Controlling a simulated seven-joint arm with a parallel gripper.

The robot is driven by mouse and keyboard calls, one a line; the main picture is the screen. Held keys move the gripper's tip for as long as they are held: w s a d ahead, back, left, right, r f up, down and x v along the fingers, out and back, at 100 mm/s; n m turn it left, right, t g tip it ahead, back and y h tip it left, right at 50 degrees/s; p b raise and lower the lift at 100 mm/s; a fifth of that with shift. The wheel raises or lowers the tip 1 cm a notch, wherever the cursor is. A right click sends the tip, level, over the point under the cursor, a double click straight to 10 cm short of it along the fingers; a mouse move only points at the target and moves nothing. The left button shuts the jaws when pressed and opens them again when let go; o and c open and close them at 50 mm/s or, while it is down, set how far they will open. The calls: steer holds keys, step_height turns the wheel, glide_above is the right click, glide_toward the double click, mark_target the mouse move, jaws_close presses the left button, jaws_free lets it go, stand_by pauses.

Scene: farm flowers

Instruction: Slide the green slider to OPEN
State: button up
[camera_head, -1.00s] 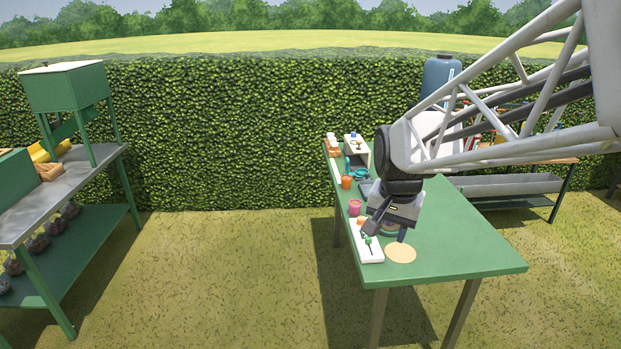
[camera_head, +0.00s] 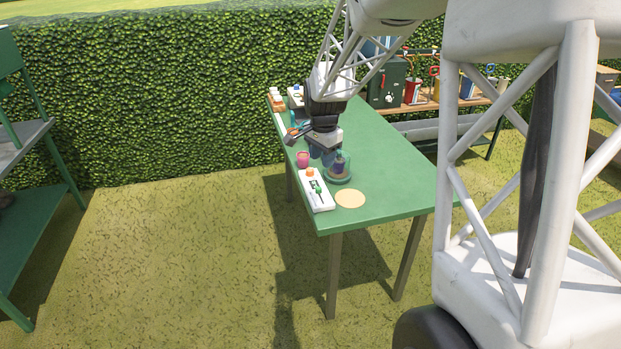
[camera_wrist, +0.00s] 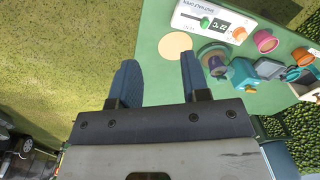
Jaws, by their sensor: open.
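The white panel (camera_head: 320,201) lies on the near left part of the green table. Its small green slider (camera_head: 318,188) sits around mid-length, with an orange knob (camera_head: 310,172) at the far end. The panel (camera_wrist: 190,20) and green slider (camera_wrist: 205,21) also show at the top of the wrist view, with a dark display beside the slider; I cannot read the lettering for sure. My gripper (camera_wrist: 158,80) is open and empty, apart from the panel. In the head view my gripper (camera_head: 318,150) is above the table, beyond the panel, and its fingers are partly unclear.
A tan disc (camera_head: 350,199) lies right of the panel. A pink cup (camera_head: 302,159) stands behind it. The near right of the green table (camera_head: 395,197) is clear.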

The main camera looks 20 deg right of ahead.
mark_target(319, 190)
steer(key=w+d+f+m, duration=0.1)
steer(key=w+f, duration=0.3)
steer(key=w+d+f+m, duration=0.1)
steer(key=w+f+m, duration=0.1)
steer(key=w+f, duration=0.3)
steer(key=w+d+f+m, duration=0.2)
steer(key=w+f, duration=0.3)
steer(key=shift+w+d+f+g, duration=0.1)
steer(key=shift+w+f+g, duration=0.1)
steer(key=shift+g, duration=0.2)
steer(key=shift+f, duration=0.15)
steer(key=shift+f, duration=3.75)
jaws_close()
